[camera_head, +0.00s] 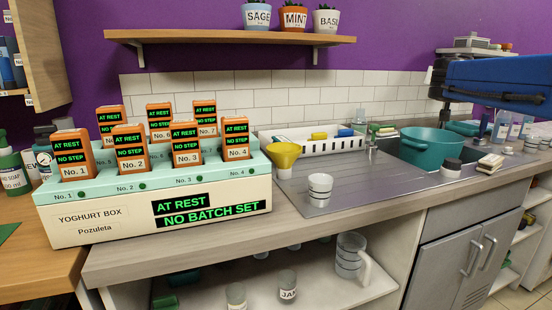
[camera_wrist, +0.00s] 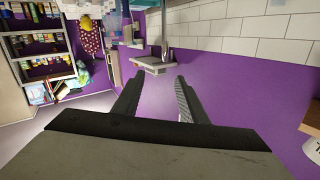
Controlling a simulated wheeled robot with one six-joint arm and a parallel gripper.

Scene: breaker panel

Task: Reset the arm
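My gripper (camera_wrist: 158,78) shows in the wrist view with its two dark fingers apart and nothing between them. It is held up in the air, with the purple wall behind the fingers. In the head view, a blue part that looks like my arm (camera_head: 497,82) reaches in from the right edge, above the sink area. The gripper itself cannot be made out clearly there.
The yoghurt box (camera_head: 100,228) with several orange-topped units stands on the counter at left. A yellow funnel (camera_head: 284,155), a white cup (camera_head: 319,187) and a teal bowl (camera_head: 430,148) stand to its right. A wooden shelf (camera_head: 230,37) with potted herbs hangs above.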

